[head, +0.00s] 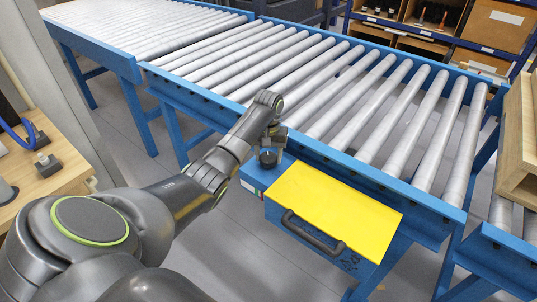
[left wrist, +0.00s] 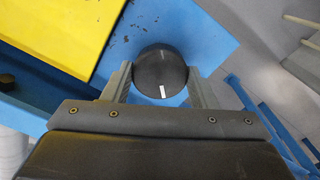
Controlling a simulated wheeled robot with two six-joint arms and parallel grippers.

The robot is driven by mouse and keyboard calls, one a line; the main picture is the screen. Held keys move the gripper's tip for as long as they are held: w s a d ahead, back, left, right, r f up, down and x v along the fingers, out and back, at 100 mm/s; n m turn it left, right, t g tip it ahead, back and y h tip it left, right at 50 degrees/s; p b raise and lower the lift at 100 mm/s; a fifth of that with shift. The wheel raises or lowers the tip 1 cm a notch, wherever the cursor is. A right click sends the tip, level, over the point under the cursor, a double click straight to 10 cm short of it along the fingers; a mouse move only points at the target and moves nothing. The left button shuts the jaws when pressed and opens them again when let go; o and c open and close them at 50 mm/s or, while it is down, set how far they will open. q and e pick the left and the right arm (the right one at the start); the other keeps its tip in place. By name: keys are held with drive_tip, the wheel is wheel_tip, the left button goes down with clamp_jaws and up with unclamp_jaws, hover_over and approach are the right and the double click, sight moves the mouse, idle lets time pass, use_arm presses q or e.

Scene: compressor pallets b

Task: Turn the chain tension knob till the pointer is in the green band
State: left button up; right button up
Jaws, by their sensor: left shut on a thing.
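The chain tension knob (left wrist: 160,68) is a round black knob with a white mark, on a blue bracket beside the yellow cover. My left gripper (left wrist: 160,85) has a finger on each side of the knob and is shut on it. In the head view the knob (head: 267,157) shows below my left gripper (head: 271,143). A small gauge label with green and red (head: 251,189) is on the side of the blue bracket; its pointer is too small to read. My right gripper is not in view.
The yellow cover (head: 330,210) with a dark handle (head: 312,232) lies right of the knob. The roller conveyor (head: 300,75) runs behind. A wooden table (head: 50,165) with small parts stands at left. Shelves with boxes (head: 440,30) are at the back right.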

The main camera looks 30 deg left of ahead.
use_arm(q)
drive_tip(key=shift+r+p, duration=0.15)
drive_tip(key=shift+p, duration=0.2)
drive_tip(key=n+p, duration=0.5)
drive_tip(key=p, duration=0.2)
drive_tip(key=shift+r, duration=0.2)
drive_tip(key=shift+n+p, duration=0.85)
drive_tip(key=shift+n, duration=0.15)
drive_tip(key=n+p, duration=0.1)
drive_tip(key=n, duration=0.2)
drive_tip(key=shift+f+p, duration=0.2)
drive_tip(key=shift+p, duration=0.2)
drive_tip(key=shift+n+p, duration=0.35)
drive_tip(key=shift+n, duration=0.55)
drive_tip(key=shift+f, duration=0.1)
drive_tip(key=o, duration=1)
